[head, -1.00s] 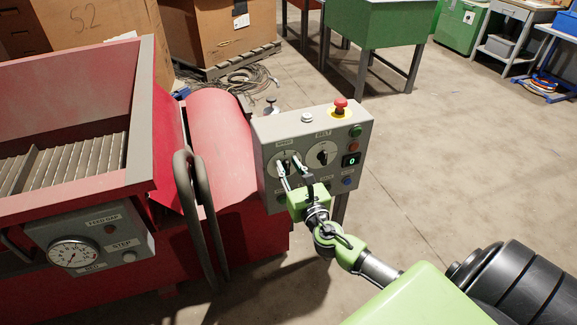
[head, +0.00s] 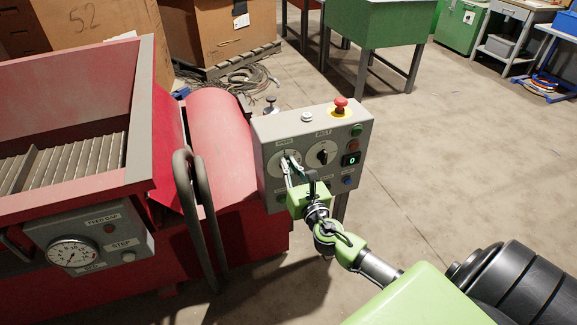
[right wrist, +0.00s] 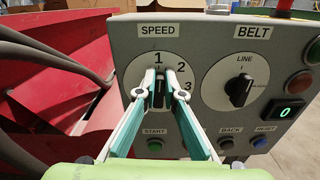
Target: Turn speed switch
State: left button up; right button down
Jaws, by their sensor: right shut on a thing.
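The speed switch (right wrist: 159,92) is a dark knob on a white dial marked 1, 2, 3 under the SPEED label, in the right wrist view. In the head view its dial (head: 278,160) shows on the left of the grey control box (head: 267,128). My right gripper (right wrist: 159,90) is shut on the knob, with a finger on each side of it. In the head view the right gripper (head: 290,163) reaches the dial from below. The knob stands about upright, toward the 1; its lower part is partly hidden between the fingers. My left gripper is not in view.
The belt knob (right wrist: 239,90) sits to the right of the speed dial. A red emergency button (head: 341,104) tops the box. A green START button (right wrist: 154,146) is below the dial. Bent grey pipes (head: 200,205) of the red machine stand left of the box.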

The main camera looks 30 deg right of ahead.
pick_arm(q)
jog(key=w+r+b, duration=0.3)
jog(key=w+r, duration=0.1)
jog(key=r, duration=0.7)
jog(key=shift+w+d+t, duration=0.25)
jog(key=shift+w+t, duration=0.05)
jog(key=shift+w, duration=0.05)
pick_arm(e)
jog(key=shift+s+d+f+m, duration=0.1)
jog(key=shift+d+f+m, duration=0.25)
jog(key=shift+m, duration=2.5)
jog(key=shift+s+d+f+m, duration=0.1)
jog(key=shift+d+f+m, duration=0.25)
jog(key=shift+m, duration=2.45)
jog(key=shift+s+d+f+m, duration=0.1)
jog(key=shift+d+f+m, duration=0.25)
jog(key=shift+m, duration=2.5)
jog(key=shift+a+f, duration=0.1)
jog(key=shift+f, duration=0.05)
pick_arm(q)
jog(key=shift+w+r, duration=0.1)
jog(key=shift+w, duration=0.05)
pick_arm(e)
jog(key=c, duration=2.2)
grip_release()
jog(key=shift+o, duration=0.2)
